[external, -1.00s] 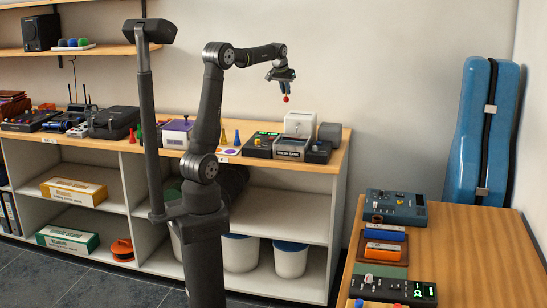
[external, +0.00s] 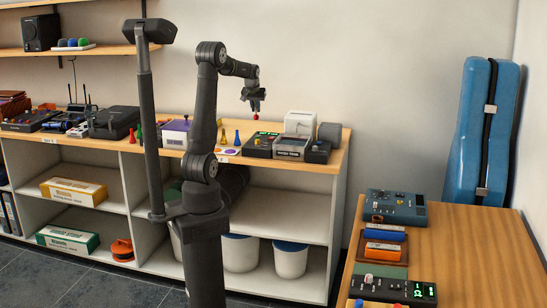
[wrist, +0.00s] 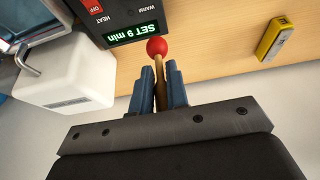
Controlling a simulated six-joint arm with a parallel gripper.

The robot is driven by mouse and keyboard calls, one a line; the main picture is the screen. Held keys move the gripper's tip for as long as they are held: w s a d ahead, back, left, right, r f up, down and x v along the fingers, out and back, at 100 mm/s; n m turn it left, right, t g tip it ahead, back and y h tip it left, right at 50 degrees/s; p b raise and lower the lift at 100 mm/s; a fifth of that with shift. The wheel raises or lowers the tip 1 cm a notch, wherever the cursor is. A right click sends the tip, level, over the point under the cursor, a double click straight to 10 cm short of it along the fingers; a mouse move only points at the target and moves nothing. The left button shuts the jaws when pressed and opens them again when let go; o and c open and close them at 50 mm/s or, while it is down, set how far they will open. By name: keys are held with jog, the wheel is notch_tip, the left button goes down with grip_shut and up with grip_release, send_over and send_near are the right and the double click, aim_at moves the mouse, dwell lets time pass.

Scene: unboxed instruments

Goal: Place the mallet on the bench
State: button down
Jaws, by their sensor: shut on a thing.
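The mallet has a red ball head (wrist: 157,47) on a thin wooden stick (wrist: 160,82). My gripper (wrist: 162,85) is shut on the stick between its blue fingers, and the head sticks out beyond the fingertips. In the external view my gripper (external: 254,101) hangs above the back wood-topped counter (external: 335,157), with the red head (external: 255,116) pointing down in the air. A second wooden worktop (external: 470,250) stands at the right. I cannot tell which of the two is called the bench.
Below on the counter is a black box with green digits (wrist: 125,25), beside a white box (wrist: 65,80). A yellow block (wrist: 274,38) lies apart on wood. Small coloured pegs (external: 237,138) stand left of the boxes. The right worktop's right side is bare.

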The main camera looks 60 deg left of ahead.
jog(key=shift+s+a+f, duration=0.6)
jog(key=shift+a+f, duration=1.25)
jog(key=shift+f, duration=0.2)
jog(key=shift+s+a+f, duration=0.6)
jog(key=shift+a+f, duration=1.25)
jog(key=shift+f, duration=0.15)
jog(key=shift+s+a+f, duration=0.6)
jog(key=shift+a+f, duration=1.25)
jog(key=shift+f, duration=0.2)
jog(key=c, duration=1.8)
grip_release()
jog(key=shift+f, duration=0.15)
jog(key=shift+c, duration=0.2)
jog(key=o, duration=0.4)
jog(key=shift+o, duration=0.2)
jog(key=v, duration=1.1)
jog(key=shift+o, duration=0.4)
jog(key=shift+s+d+r, duration=0.1)
jog(key=shift+r, duration=0.6)
